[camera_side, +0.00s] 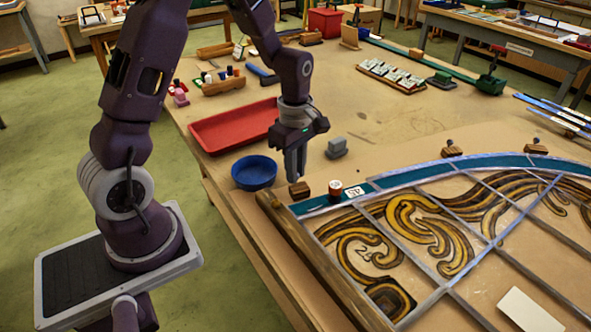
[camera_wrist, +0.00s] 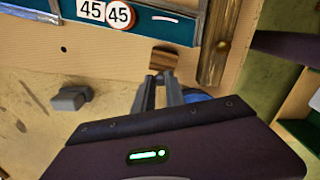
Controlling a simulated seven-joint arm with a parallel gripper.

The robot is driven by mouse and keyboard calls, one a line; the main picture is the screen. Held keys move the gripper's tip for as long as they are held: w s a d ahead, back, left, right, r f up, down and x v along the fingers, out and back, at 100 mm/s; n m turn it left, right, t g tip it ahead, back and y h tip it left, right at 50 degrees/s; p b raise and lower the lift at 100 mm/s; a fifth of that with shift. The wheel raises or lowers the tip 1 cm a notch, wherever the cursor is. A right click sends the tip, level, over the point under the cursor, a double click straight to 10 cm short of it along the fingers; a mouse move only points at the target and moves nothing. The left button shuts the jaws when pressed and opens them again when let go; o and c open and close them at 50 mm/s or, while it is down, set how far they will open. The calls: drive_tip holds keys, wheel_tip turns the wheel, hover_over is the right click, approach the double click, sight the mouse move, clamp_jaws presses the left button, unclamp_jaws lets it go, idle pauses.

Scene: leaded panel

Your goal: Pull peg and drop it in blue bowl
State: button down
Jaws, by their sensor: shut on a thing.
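In the wrist view the fingertips (camera_wrist: 160,80) reach toward the striped wooden block (camera_wrist: 163,59). I cannot tell whether the peg is still seated. The blue bowl (camera_side: 254,173) stands just left of the gripper in the side view, and looks empty. A bit of it shows behind the fingers in the wrist view (camera_wrist: 195,97).
A red tray (camera_side: 232,126) lies behind the bowl. A grey block (camera_side: 336,148) stands right of the gripper. A wooden rail (camera_side: 325,265) runs along the panel's left side.

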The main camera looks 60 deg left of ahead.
drive_tip(key=shift+r, duration=1.5)
wheel_tip(320, 180, up, 4)
drive_tip(key=shift+r, duration=0.55)
idle(0.7)
